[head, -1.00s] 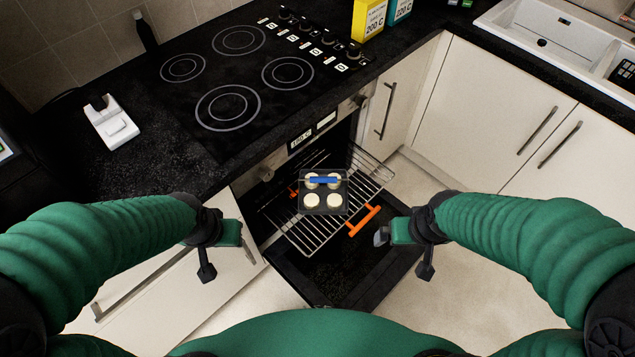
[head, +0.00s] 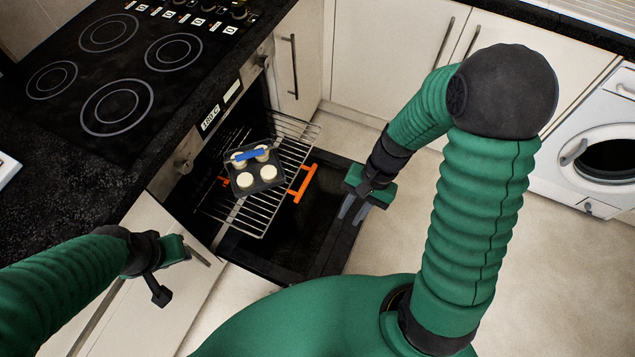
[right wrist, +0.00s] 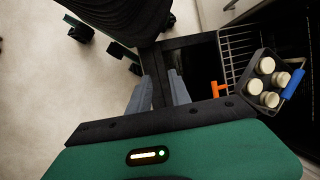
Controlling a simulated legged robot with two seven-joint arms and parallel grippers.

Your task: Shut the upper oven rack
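The upper oven rack (head: 285,138) is a wire grid pulled out over the lowered oven door (head: 325,195). An orange handle (head: 303,184) is at its front edge. A dark tray (head: 268,183) with pale round pieces and a blue bar sits on the rack. My right gripper (head: 351,217) is open and empty, right of the orange handle and apart from it. In the right wrist view its fingers (right wrist: 160,76) are spread, with the orange handle (right wrist: 219,90) to their right. My left gripper (head: 180,248) is left of the oven; its fingers are unclear.
A black hob (head: 150,75) and counter stand above the oven. Another orange part (head: 224,182) shows inside the oven. White cupboards (head: 390,60) stand behind and a washing machine (head: 595,145) at the right. The floor (head: 450,270) is clear on the right.

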